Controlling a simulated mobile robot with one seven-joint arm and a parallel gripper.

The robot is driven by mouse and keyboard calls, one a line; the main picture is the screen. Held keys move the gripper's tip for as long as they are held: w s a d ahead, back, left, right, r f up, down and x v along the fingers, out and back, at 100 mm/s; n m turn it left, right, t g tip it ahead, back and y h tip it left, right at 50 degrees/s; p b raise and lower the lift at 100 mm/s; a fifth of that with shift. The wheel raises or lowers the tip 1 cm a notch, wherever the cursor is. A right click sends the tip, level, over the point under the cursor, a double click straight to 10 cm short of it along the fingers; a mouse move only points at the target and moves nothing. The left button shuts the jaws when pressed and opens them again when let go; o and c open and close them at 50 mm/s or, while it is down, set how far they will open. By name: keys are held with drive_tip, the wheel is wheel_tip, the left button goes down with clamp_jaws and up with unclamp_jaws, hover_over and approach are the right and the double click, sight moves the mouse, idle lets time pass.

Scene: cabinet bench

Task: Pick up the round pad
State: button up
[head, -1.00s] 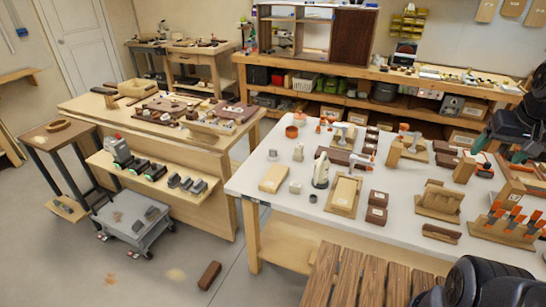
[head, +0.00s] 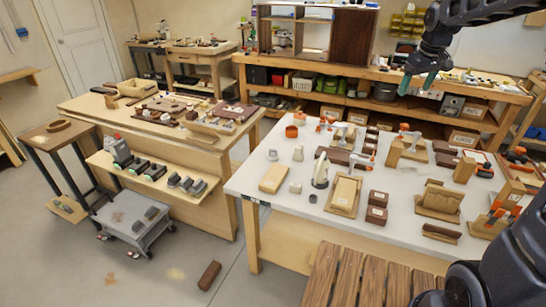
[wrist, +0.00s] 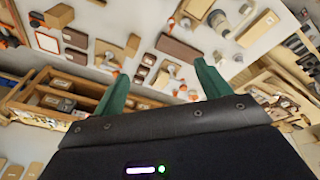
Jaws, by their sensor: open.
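I cannot tell for certain which item is the round pad. A small grey round piece (head: 295,188) lies on the white table (head: 240,183), beside a tan block (head: 273,179). An orange round item (head: 291,132) stands at that table's back left. My gripper (head: 419,84) is raised high at the upper right of the head view, apart from the table items. In the wrist view its two green fingers (wrist: 160,78) are spread with nothing between them.
A white upright tool (head: 320,170), a tan tray (head: 344,196) and dark boxes (head: 377,207) crowd the white table. A wooden workbench (head: 215,163) with a shelf of sanding tools stands left. A grey cart (head: 135,222) and a dark block (head: 209,276) are on the floor.

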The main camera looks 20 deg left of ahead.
drive_tip(key=w+a+f+n, duration=0.2)
drive_tip(key=w+a+f, duration=0.15)
drive_tip(key=a, duration=0.35)
drive_tip(key=w+a+f+n, duration=0.1)
drive_tip(key=w+a+f, duration=0.1)
drive_tip(key=w+a, duration=0.4)
drive_tip(key=n+g, duration=0.3)
drive_tip(key=n, duration=0.6)
hover_over(273, 154)
drive_tip(key=shift+h, duration=0.4)
drive_tip(key=f, duration=2.9)
drive_tip(key=shift+w+f, duration=0.1)
drive_tip(key=shift+w, duration=0.15)
drive_tip(key=shift+s+a+f, duration=0.1)
drive_tip(key=shift+a+f, duration=0.1)
drive_tip(key=shift+f, duration=0.35)
drive_tip(key=f, duration=1)
drive_tip(key=shift+w, duration=0.25)
drive_tip(key=c, duration=1.1)
